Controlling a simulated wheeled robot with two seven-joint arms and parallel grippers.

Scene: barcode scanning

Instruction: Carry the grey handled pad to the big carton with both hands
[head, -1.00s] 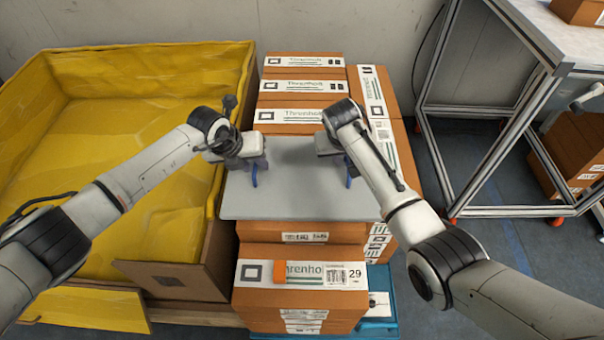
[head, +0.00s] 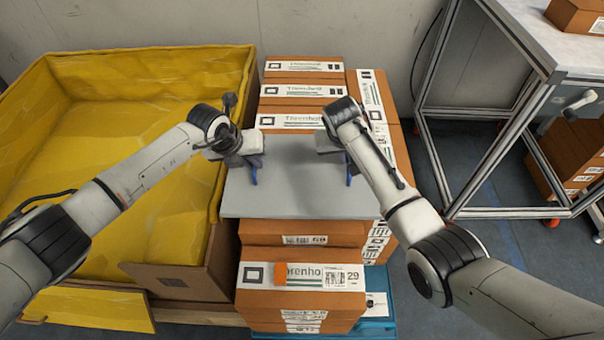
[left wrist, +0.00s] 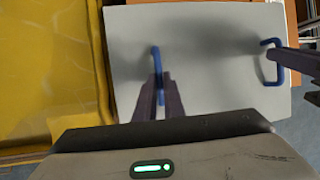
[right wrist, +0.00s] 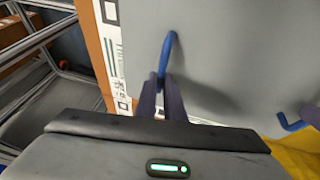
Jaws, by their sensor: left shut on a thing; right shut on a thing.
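The grey pad (head: 300,197) is a flat board with two blue handles, level over the stacked cartons in the head view. My left gripper (head: 252,170) is shut on its left handle, which shows in the left wrist view (left wrist: 157,75). My right gripper (head: 347,168) is shut on its right handle, seen in the right wrist view (right wrist: 167,55). The pad also shows in the left wrist view (left wrist: 215,60). The big carton, lined in yellow (head: 130,130), stands open to the left of the stack. I cannot tell whether the pad touches the cartons under it.
Orange labelled cartons (head: 300,91) stand behind the pad, and another labelled carton (head: 300,299) is in front. The big carton's brown front flap (head: 165,278) is folded outward near the stack. A metal-framed table (head: 545,90) stands at the right, with floor between.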

